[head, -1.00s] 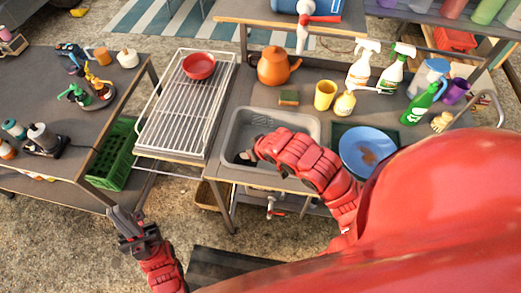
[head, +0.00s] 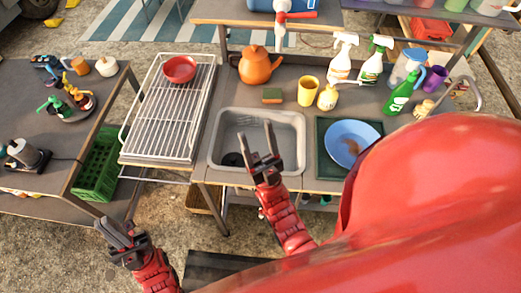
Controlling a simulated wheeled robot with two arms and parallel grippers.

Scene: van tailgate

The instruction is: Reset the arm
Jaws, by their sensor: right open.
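My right gripper (head: 256,132) points away from me over the front part of the grey sink (head: 216,148). Its two fingers are spread and nothing is between them. My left gripper (head: 113,229) is low at the left, over the ground in front of the counter. Its fingers look empty, but I cannot tell whether they are open or shut.
A wire rack (head: 165,125) with a red bowl (head: 180,69) stands left of the sink. A blue plate (head: 345,142) lies to its right. A sponge (head: 272,95), yellow cup (head: 308,91), orange teapot (head: 258,66) and spray bottles (head: 371,64) stand behind. A green crate (head: 97,165) is below left.

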